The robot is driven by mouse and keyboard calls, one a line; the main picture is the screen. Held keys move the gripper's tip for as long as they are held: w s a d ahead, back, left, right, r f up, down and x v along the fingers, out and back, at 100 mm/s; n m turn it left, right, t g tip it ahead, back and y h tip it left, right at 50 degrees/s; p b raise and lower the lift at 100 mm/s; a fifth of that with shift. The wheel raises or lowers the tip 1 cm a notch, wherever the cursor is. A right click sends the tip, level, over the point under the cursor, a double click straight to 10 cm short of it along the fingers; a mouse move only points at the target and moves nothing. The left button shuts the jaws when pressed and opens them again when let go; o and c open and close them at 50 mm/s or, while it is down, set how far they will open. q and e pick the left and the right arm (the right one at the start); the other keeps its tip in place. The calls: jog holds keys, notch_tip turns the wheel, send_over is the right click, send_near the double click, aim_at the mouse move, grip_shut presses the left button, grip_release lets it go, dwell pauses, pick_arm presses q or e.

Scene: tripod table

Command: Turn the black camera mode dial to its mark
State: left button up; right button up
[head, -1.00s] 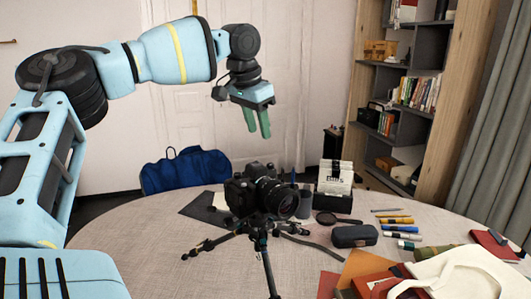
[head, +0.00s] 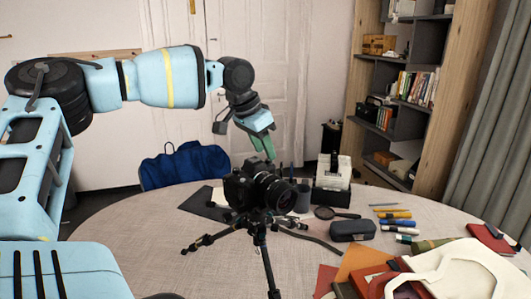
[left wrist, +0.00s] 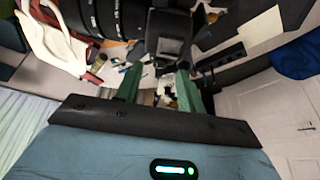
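The black camera (head: 236,189) stands on a small black tripod (head: 262,243) on the table, its large lens facing right and toward me. Its mode dial is too small and dark to make out, and I cannot see its mark. My left gripper (head: 267,153) hangs just above and behind the camera, green fingers pointing down. In the left wrist view the two fingers (left wrist: 160,78) are apart with nothing held between them. The dark camera body (left wrist: 168,32) and its ribbed lens (left wrist: 92,15) fill the top of that view. My right gripper is not in view.
The round table (head: 130,225) also carries a file box (head: 331,190), a magnifier, a dark case (head: 352,230), several pens and a white bag (head: 452,272). A blue bag (head: 185,167) is behind the table. The table's left part is clear.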

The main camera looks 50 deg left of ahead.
pick_arm(q)
jog(key=shift+x, duration=1)
grip_shut()
jog(key=shift+d+n+y, duration=0.15)
jog(key=shift+n+y, duration=0.35)
jog(key=shift+n, duration=0.9)
grip_release()
